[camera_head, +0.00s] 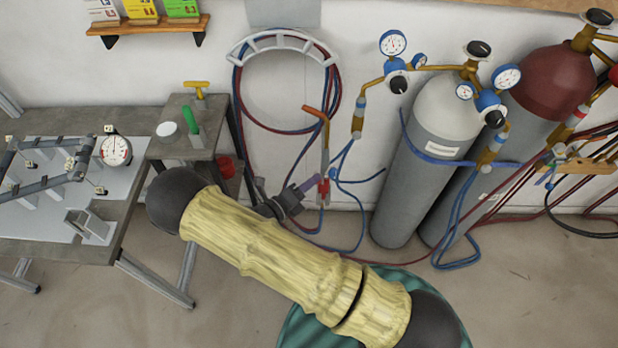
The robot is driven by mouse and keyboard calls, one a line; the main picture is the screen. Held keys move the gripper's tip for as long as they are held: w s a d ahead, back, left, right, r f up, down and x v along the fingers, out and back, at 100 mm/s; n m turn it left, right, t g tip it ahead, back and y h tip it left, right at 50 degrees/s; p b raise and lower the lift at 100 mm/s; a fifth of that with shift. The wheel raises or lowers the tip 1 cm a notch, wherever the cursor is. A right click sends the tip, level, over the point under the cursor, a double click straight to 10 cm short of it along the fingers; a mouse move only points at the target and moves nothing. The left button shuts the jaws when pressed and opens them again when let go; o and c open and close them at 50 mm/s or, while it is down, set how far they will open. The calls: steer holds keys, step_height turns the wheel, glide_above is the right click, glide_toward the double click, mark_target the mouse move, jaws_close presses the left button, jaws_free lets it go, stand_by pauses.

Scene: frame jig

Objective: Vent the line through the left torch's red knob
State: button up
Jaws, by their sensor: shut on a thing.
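The left torch (325,150) hangs upright at the wall below the hose coil, with a bent copper tip at its top. Its red knob (323,187) is low on the torch body, and a small blue part (334,173) is beside it. My gripper (314,183) reaches in from the left at the height of the red knob. Its fingertips are at the knob and shut on it. The fingers are small in this view and partly merge with the torch, so the knob's turn angle cannot be read.
Two gas cylinders, one grey-topped (434,150) and one maroon-topped (553,85), stand to the right with regulators. Another torch (560,152) is by a wooden rack at far right. Blue and red hoses run along the wall and floor. A workbench (130,215) is at left.

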steer(key=shift+n, duration=0.5)
steer(key=shift+f, duration=0.1)
steer(key=o, duration=1)
steer(key=b+v, duration=0.3)
steer(key=v, duration=1.4)
steer(key=shift+s+a, duration=0.15)
steer(key=shift+a, duration=0.05)
